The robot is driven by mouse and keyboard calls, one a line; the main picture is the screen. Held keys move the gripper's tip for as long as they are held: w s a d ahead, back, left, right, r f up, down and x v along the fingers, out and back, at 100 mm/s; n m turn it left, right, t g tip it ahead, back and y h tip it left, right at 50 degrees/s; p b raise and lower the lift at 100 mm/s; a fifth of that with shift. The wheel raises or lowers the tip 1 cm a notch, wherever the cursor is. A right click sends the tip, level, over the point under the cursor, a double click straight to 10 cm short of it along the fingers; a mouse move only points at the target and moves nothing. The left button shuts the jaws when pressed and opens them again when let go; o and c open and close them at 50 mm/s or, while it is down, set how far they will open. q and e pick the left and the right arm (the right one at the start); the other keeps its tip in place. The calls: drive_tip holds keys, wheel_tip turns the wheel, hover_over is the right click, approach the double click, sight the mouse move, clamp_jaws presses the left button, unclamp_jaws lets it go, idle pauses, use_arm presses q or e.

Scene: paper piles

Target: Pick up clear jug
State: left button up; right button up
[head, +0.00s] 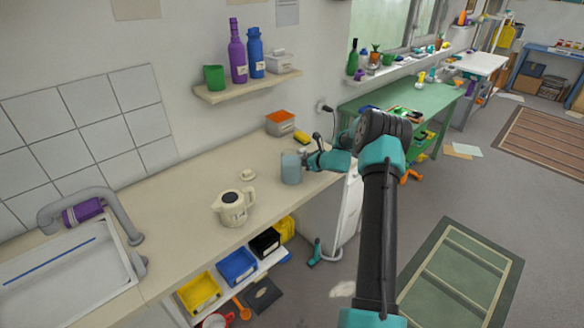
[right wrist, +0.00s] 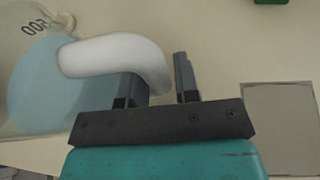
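The clear jug (head: 291,168) stands upright on the counter in the head view, a see-through vessel with bluish contents. In the right wrist view the jug (right wrist: 40,90) fills the left side, with a marking near its top and a pale, curved handle (right wrist: 115,60). My right gripper (head: 309,161) is at the jug's right side. Its two fingers (right wrist: 158,82) stand apart, with the curved end of the handle between them. The handle overlaps the left finger, and a small gap shows before the right finger. My left gripper is in neither view.
A cream kettle (head: 232,207) stands left of the jug, with a small white lid-like item (head: 248,175) between. An orange-topped box (head: 280,122) and a yellow sponge (head: 302,137) are behind. A shelf (head: 245,88) hangs above. The counter's front edge is close.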

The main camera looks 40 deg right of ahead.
sight(305, 152)
clamp_jaws()
drive_tip(key=shift+r, duration=0.2)
drive_tip(key=shift+r, duration=0.2)
wheel_tip(305, 152, up, 3)
drive_tip(key=shift+f, duration=0.1)
drive_tip(key=s+a+r, duration=0.1)
drive_tip(key=s+a, duration=0.9)
drive_tip(key=a, duration=0.2)
drive_tip(key=shift+s+r, duration=0.25)
drive_tip(key=shift+s, duration=0.05)
